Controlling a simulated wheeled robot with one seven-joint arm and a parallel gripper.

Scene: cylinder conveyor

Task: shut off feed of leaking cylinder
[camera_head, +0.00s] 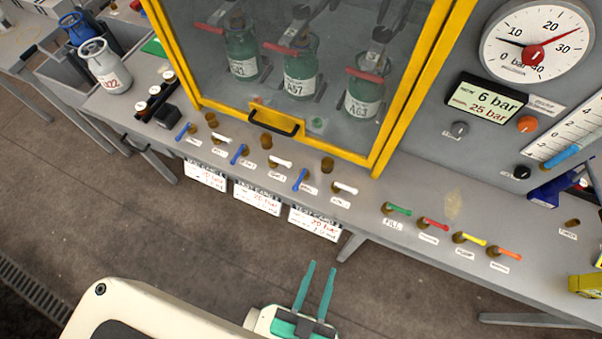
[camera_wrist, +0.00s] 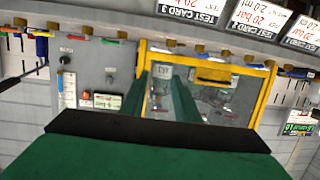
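Three green cylinders stand behind the glass of a yellow-framed cabinet: a left one (camera_head: 241,55), a middle one (camera_head: 300,75) labelled about A57, and a right one (camera_head: 363,95) labelled about A63. I cannot tell which leaks. Along the bench front are paired levers: blue ones (camera_head: 183,131) (camera_head: 238,154) (camera_head: 300,179) and white ones (camera_head: 223,140) (camera_head: 280,163) (camera_head: 345,188). My gripper (camera_head: 321,267) is open and empty, in front of and apart from the bench. Its two teal fingers also show in the wrist view (camera_wrist: 161,75).
Green (camera_head: 398,209), red (camera_head: 433,223), yellow (camera_head: 469,239) and orange (camera_head: 505,252) levers sit to the right. A round gauge (camera_head: 536,42) and a display (camera_head: 486,100) reading 6 bar are on the panel. Test cards (camera_head: 257,198) hang below the bench edge. A white cylinder (camera_head: 103,66) stands left.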

